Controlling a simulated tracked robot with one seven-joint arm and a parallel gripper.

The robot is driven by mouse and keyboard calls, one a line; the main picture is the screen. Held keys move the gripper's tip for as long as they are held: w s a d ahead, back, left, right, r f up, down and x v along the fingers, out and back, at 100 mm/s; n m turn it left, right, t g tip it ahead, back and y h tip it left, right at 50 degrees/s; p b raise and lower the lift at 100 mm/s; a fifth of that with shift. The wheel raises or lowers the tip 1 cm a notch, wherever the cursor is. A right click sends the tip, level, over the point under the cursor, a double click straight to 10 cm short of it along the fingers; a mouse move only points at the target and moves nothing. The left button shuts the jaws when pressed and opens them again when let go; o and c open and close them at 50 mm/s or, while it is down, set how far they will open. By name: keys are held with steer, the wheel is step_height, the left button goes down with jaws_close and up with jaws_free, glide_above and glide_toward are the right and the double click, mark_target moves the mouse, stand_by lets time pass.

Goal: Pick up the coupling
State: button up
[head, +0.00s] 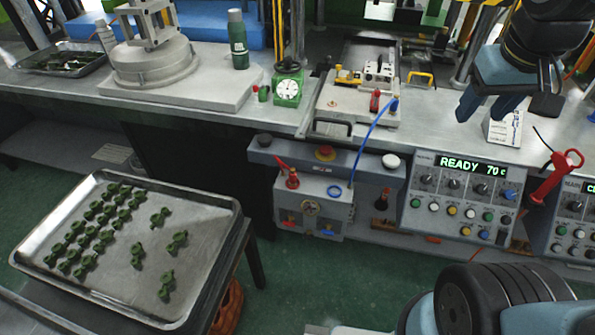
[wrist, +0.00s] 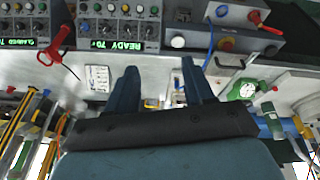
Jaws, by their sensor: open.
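A thin blue hose (head: 372,138) rises from the grey injection unit (head: 312,200) to a small blue fitting (head: 393,104) at the right edge of the bench fixture. A red fitting (head: 375,100) stands just left of it. I cannot tell for certain which fitting is the coupling. My gripper (head: 507,104) is at the upper right, above the bench, right of the fixture and apart from these fittings. In the wrist view my gripper (wrist: 160,70) has its two blue fingers spread and empty. The blue hose (wrist: 210,45) passes near the right finger, where part of the fixture is hidden.
A control panel (head: 462,200) reads READY 70 c. A white card (head: 505,127) stands on the bench (head: 275,112) near my gripper. A red-handled tool (head: 556,176) hangs at right. A metal tray (head: 205,205) holds several green parts. A green gauge (head: 288,86) stands left of the fixture.

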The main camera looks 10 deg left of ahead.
steer(key=w+a+f+n+g+h, duration=0.35)
steer(key=w+a+f+n, duration=0.3)
steer(key=f, duration=0.25)
steer(key=n+t+h, duration=0.2)
steer(key=n+t, duration=1.5)
steer(key=n, duration=0.7)
glide_toward(291, 177)
steer(key=shift+g, duration=0.25)
steer(key=x, duration=0.6)
steer(key=shift+w+a, duration=0.1)
steer(key=shift+a, duration=0.3)
steer(key=shift+d+x, duration=0.15)
steer(key=shift+x, duration=1.15)
steer(key=shift+d+x, duration=0.15)
steer(key=shift+x, duration=1.2)
steer(key=shift+r, duration=0.15)
jaws_close()
